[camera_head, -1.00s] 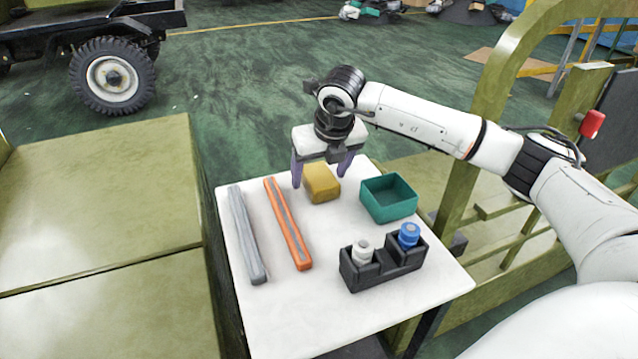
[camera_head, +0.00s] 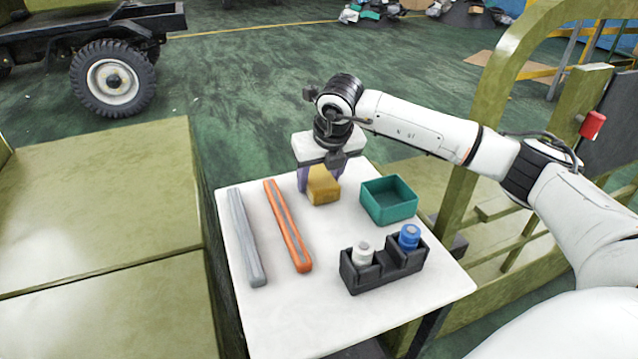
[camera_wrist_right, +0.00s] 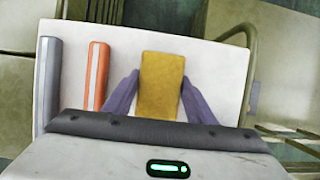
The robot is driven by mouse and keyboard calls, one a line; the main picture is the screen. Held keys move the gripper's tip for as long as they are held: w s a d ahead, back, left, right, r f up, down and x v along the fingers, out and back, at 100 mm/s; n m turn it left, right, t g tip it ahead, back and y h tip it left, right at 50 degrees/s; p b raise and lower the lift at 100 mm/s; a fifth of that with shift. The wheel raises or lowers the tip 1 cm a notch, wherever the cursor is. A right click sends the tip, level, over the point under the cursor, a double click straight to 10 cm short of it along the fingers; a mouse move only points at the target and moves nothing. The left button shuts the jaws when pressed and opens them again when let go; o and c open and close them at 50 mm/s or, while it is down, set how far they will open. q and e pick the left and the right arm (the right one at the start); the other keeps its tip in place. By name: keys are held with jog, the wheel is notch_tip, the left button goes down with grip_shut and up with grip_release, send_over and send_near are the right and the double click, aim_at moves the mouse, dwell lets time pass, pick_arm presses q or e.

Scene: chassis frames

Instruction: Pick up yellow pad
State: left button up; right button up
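The yellow pad (camera_head: 323,188) is a small mustard block near the back of the white table (camera_head: 300,315). My right gripper (camera_head: 320,180) is down around it, with a purple finger against its left side. In the head view the pad partly hides the other finger. In the right wrist view the pad (camera_wrist_right: 162,85) fills the space between the fingertips (camera_wrist_right: 161,80), with almost no gap on either side. The gripper looks shut on the pad, which still appears to rest on the table. My left gripper is not in view.
A green open box (camera_head: 389,200) stands right of the pad. An orange bar (camera_head: 288,225) and a grey bar (camera_head: 246,238) lie to its left. In front, a black holder (camera_head: 383,269) carries a white bottle (camera_head: 363,253) and a blue-topped one (camera_head: 409,237). The table's front left is clear.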

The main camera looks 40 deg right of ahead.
aim_at(319, 176)
jog(key=shift+r+p, duration=0.9)
jog(key=shift+r, duration=4.3)
